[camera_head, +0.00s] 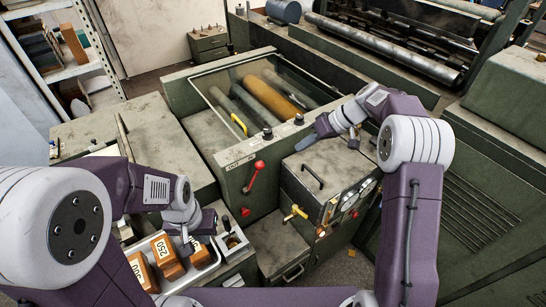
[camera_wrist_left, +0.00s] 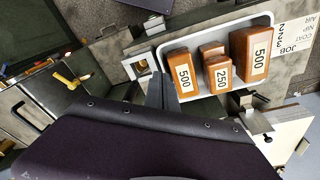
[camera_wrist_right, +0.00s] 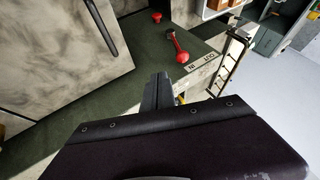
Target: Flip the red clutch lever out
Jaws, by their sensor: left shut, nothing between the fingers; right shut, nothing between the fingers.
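The red clutch lever (camera_head: 254,177) is on the front face of the green feeder housing (camera_head: 228,183), tilted with its round knob up and to the right. It sits below a plate (camera_head: 240,162) lettered OUT. In the right wrist view the lever (camera_wrist_right: 176,45) lies beyond my fingertips, beside the plate (camera_wrist_right: 201,62). My right gripper (camera_head: 308,142) is shut and empty, above and right of the lever, apart from it. My left gripper (camera_head: 187,240) is shut and empty over the tray of weights, left of and below the lever.
A white tray (camera_wrist_left: 201,98) holds several orange-brown blocks marked 500 and 250. A grey-topped cabinet (camera_head: 335,160) with a black handle and a yellow lever (camera_head: 295,212) stands right of the red lever. A glazed cover (camera_head: 260,85) with rollers lies behind.

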